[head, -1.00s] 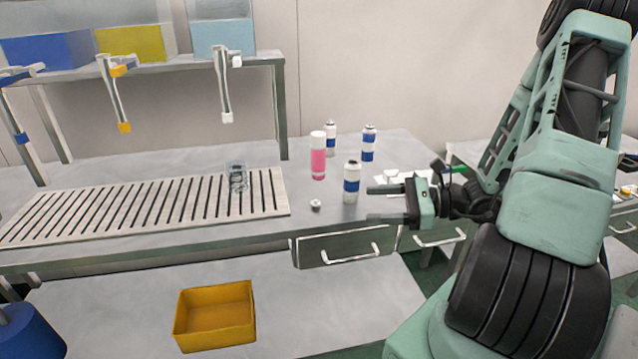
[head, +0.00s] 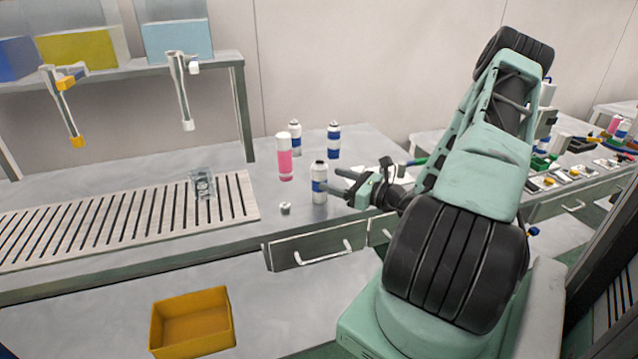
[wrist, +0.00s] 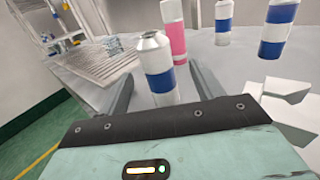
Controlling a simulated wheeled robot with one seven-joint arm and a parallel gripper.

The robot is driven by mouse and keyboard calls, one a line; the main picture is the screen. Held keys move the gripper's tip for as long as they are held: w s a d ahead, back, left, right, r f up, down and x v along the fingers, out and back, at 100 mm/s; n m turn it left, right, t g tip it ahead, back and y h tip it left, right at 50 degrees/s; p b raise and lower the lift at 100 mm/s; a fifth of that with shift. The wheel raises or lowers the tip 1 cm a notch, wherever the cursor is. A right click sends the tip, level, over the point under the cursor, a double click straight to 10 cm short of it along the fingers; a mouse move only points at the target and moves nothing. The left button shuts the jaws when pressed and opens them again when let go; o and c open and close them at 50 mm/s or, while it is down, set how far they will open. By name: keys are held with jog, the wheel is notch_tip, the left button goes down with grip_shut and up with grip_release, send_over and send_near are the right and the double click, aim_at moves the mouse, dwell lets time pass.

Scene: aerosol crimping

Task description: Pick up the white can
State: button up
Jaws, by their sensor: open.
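Three white cans with blue bands stand upright on the grey worktop. The nearest white can (head: 319,183) is at the front, with a bare metal top; it also shows in the wrist view (wrist: 158,68). The other two, the back left can (head: 295,138) and the back right can (head: 334,140), stand behind it. My gripper (head: 337,180) is open and empty, just right of the nearest can at its height. In the wrist view its two fingers flank this can; I cannot tell how far it lies between them.
A pink can (head: 284,158) with a white cap stands behind and left of the nearest can. A small cap (head: 285,208) lies at the worktop's front. A yellow bin (head: 192,322) sits below.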

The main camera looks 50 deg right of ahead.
aim_at(313, 175)
jog(key=w, duration=0.2)
jog(key=w+a+p, duration=0.1)
jog(key=w, duration=0.1)
jog(key=w+p, duration=0.1)
jog(key=w, duration=0.2)
jog(key=shift+a+f, duration=0.15)
jog(key=shift+f, duration=0.1)
jog(key=shift+c, duration=0.4)
jog(key=c, duration=1)
